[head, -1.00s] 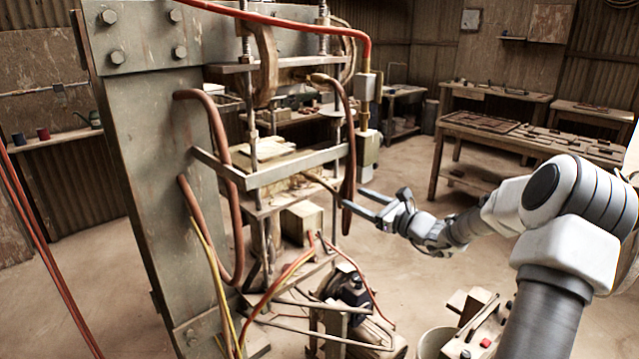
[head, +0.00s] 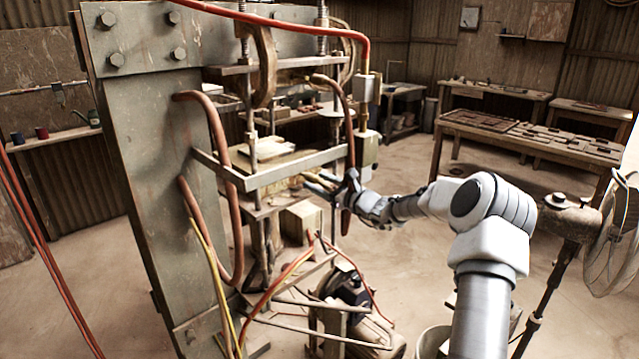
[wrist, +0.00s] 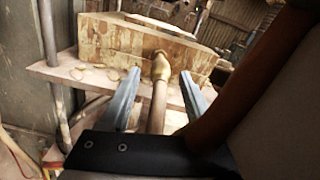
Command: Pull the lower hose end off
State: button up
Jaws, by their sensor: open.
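The lower hose end (wrist: 161,66) is a brass-coloured fitting on a thin brown hose (wrist: 157,108). In the wrist view it meets the front face of a worn wooden block (wrist: 110,42). My gripper (wrist: 160,75) is open, with one finger on each side of the fitting and hose. Gaps show between hose and both fingers. In the head view my gripper (head: 314,183) reaches into the press beside the hanging brown hose (head: 350,135); the lower fitting is mostly hidden there by the fingers.
A thick brown hose (wrist: 238,95) runs close along the right of the wrist view. A metal crossbar (head: 275,172) lies just above my gripper in the head view. The press's grey column (head: 155,150) stands left. Open floor lies right, before the workbench (head: 530,135).

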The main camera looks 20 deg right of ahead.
grip_shut()
dwell(1.4)
